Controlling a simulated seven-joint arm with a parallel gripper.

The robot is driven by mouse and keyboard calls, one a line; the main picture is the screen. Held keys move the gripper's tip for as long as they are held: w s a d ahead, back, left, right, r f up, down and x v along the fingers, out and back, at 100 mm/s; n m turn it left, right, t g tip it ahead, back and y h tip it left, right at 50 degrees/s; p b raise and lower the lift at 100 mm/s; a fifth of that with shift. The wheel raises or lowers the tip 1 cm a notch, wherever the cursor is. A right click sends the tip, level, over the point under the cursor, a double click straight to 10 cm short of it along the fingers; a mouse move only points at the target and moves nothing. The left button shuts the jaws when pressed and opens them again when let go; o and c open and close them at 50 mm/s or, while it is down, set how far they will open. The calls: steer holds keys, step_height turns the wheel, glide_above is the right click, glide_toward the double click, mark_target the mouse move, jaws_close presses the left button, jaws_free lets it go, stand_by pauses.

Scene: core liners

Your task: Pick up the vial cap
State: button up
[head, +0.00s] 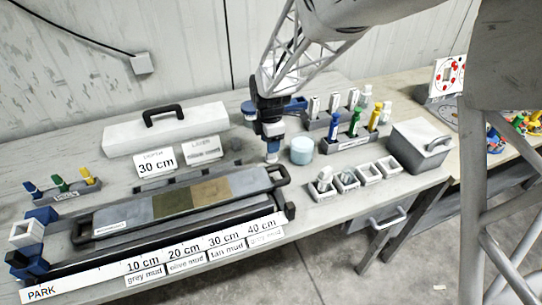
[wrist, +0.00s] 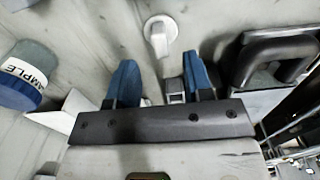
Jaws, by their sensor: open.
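A small white piece with a round base and a narrow raised tab (wrist: 160,34), which looks like the vial cap, lies on the bench ahead of my fingers in the wrist view. My gripper (wrist: 160,76) is open, its two blue fingers apart with no object held between them. In the head view my gripper (head: 272,140) points down over the bench, between the core tray and the pale blue jar. A small white shape (head: 272,157) shows just below the fingers there; I cannot tell its details.
The pale blue jar (head: 301,150), marked SAMPLE in the wrist view (wrist: 22,74), stands close on one side. The core tray's black handle (wrist: 275,55) is close on the other. Vial racks (head: 352,139), small white-rimmed holders (head: 346,180) and a grey lidded box (head: 420,145) stand at right.

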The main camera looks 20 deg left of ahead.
mark_target(271, 155)
steer(key=shift+f, duration=2.45)
jaws_close()
